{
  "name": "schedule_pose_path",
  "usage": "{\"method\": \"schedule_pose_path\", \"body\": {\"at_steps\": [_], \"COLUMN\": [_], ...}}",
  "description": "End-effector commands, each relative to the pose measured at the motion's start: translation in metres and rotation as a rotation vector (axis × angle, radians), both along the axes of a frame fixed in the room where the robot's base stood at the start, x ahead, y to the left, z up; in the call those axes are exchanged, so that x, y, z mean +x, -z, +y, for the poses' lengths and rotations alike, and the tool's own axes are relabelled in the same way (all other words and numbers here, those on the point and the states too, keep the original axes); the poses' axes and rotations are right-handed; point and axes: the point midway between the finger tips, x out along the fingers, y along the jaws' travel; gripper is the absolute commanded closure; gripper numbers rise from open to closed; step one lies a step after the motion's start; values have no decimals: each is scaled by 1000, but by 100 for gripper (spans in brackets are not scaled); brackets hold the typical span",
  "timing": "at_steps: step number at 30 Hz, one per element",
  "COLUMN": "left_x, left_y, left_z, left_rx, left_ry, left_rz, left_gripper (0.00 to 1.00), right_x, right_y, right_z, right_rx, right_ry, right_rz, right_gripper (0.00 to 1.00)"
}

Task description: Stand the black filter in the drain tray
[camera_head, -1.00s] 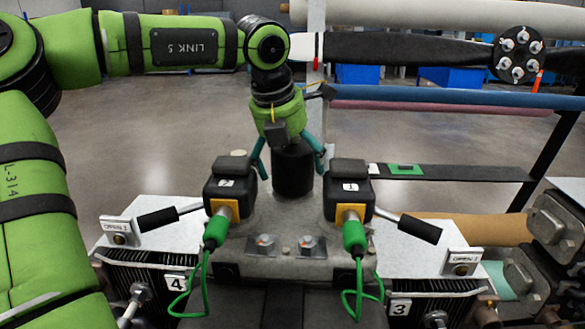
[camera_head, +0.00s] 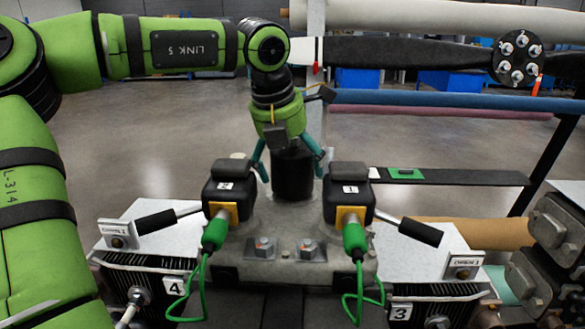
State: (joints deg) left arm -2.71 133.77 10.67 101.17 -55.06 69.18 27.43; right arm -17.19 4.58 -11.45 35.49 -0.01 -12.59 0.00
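The black filter (camera_head: 293,178) is a dark upright cylinder on the grey housing, between two black-and-yellow boxes. My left gripper (camera_head: 291,174) points down at it from above. Its two teal fingers are spread, one on each side of the filter's upper part. I see no firm grip, and whether either finger touches it is hard to tell. The gripper body covers part of the filter's top. I cannot make out the drain tray. My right gripper is not in view.
The boxes marked 2 (camera_head: 228,186) and 1 (camera_head: 349,188) stand close on both sides, with green plugs and cables. Black-gripped levers (camera_head: 155,222) (camera_head: 420,232) reach outward. A dark bar (camera_head: 460,177) with a green patch and a blue rail (camera_head: 440,98) run to the right.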

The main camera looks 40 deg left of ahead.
Motion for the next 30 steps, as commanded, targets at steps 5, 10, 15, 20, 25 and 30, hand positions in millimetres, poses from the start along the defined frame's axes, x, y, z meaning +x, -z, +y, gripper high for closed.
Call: {"method": "schedule_pose_path", "body": {"at_steps": [5,10,15,20,25,30], "left_x": [-1,-1,-2,-2,-2,-1], "left_y": [2,3,2,-1,-7,-13], "left_z": [-1,-2,-2,-1,-2,-2], "left_rx": [-3,-6,-6,-7,-6,-5], "left_ry": [2,2,0,0,1,2], "left_rz": [6,9,13,15,13,7], "left_gripper": [74,74,74,74,74,75], "right_x": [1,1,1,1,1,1], "right_y": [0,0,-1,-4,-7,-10], "right_z": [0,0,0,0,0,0], "right_rx": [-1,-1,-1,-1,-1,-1], "right_ry": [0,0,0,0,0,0], "right_rz": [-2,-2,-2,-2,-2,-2], "right_gripper": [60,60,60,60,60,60]}}
